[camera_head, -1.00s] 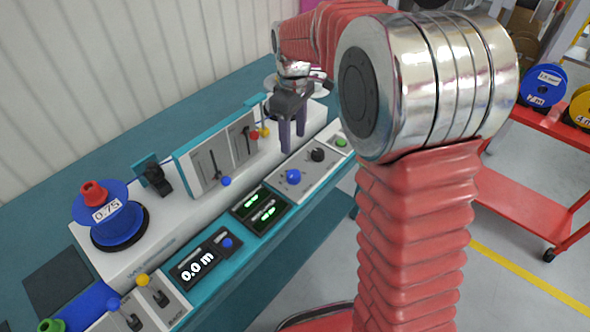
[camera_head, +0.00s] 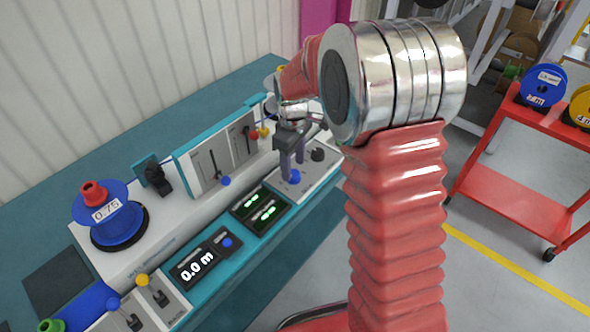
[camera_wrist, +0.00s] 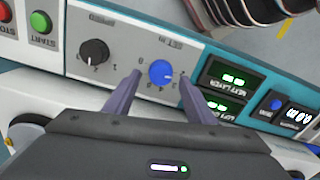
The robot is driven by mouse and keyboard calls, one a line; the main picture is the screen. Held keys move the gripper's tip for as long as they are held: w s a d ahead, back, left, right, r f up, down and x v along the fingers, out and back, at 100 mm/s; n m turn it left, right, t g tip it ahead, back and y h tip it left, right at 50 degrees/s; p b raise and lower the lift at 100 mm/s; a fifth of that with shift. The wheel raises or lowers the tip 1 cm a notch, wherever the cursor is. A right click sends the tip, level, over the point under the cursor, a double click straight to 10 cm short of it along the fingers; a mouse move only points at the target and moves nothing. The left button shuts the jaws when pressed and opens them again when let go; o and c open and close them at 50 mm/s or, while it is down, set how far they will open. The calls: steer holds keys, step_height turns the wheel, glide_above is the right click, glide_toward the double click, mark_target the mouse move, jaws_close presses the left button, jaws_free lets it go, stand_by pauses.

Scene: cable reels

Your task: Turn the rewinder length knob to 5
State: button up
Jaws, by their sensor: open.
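A grey control panel (camera_head: 313,177) on the bench carries a blue knob (camera_head: 289,178) and a black knob (camera_head: 317,155). Both knobs show in the wrist view, the blue one (camera_wrist: 161,72) at centre and the black one (camera_wrist: 95,52) to its left. My gripper (camera_head: 291,171) is open, fingers pointing down at the blue knob. In the wrist view the fingers (camera_wrist: 160,75) stand either side of it, with gaps visible.
Dark boxes with green displays (camera_head: 260,206) stand beside the panel. A 0.0 m counter (camera_head: 195,265) and a lever box (camera_head: 218,155) are further left. Green START (camera_wrist: 40,22) and red STOP buttons are beyond the black knob. A red cart (camera_head: 520,185) stands at right.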

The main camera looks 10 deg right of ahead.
mark_target(293, 176)
steer(key=shift+f, duration=1.45)
steer(key=c, duration=1)
steer(key=shift+d, duration=0.1)
steer(key=shift+c, duration=0.2)
